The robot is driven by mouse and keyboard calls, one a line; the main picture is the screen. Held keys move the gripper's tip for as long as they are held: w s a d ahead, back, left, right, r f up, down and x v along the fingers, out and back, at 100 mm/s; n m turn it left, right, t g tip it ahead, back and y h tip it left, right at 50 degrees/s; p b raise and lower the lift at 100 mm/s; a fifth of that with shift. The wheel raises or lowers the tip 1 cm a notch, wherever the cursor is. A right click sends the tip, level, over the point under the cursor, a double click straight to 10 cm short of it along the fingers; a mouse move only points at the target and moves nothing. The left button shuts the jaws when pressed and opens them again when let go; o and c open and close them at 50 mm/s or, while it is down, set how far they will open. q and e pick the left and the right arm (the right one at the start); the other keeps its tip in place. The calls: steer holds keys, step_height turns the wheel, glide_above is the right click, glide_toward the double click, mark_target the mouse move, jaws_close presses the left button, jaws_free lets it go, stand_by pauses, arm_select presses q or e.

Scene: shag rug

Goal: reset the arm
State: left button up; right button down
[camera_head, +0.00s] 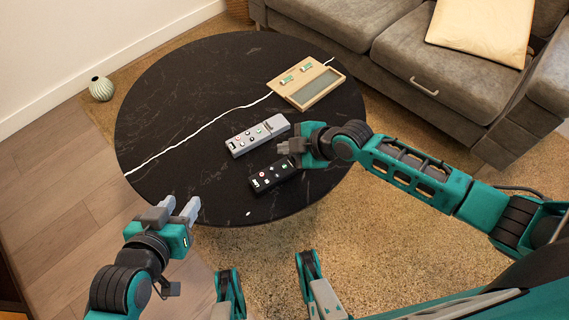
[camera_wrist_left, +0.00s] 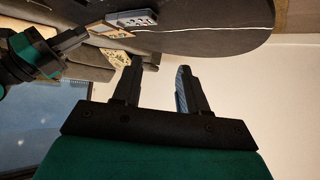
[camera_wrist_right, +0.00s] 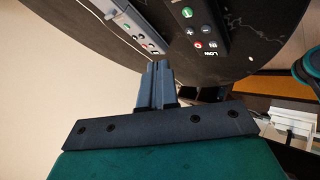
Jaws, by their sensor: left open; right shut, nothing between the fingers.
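My left gripper (camera_head: 180,210) is open and empty at the front left edge of the round black table (camera_head: 190,90). Its two spread fingers also show in the left wrist view (camera_wrist_left: 158,85), with nothing between them. My right gripper (camera_head: 287,147) is shut and empty over the table, close to a grey remote and a black remote. Its closed fingers also show in the right wrist view (camera_wrist_right: 157,82). My right arm reaches in from the right side of the head view.
A grey sofa (camera_head: 440,75) with a cream cushion (camera_head: 482,25) stands behind. A ribbed vase (camera_head: 101,89) stands at the left.

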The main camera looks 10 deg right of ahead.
stand_by(0.4)
steer(key=s+a+r+m+t, duration=0.1)
steer(key=s+a+m+t, duration=0.15)
steer(key=s+m, duration=0.35)
steer(key=s+d+r+m+t+h, duration=0.2)
steer(key=s+d+m+h, duration=0.1)
steer(key=s+d+m, duration=0.5)
arm_select(q)
steer(key=s+a+r+y+p, duration=0.1)
steer(key=a+r+p, duration=0.3)
steer(key=r+p, duration=0.4)
steer(key=s+p, duration=0.1)
steer(key=p, duration=0.6)
steer(key=shift+r, duration=0.15)
arm_select(e)
step_height(320, 180, up, 11)
steer(key=d+m+h, duration=0.1)
steer(key=d, duration=0.1)
steer(key=shift+s+h, duration=0.3)
steer(key=shift+s, duration=0.05)
arm_select(q)
steer(key=shift+a, duration=0.1)
stand_by(0.7)
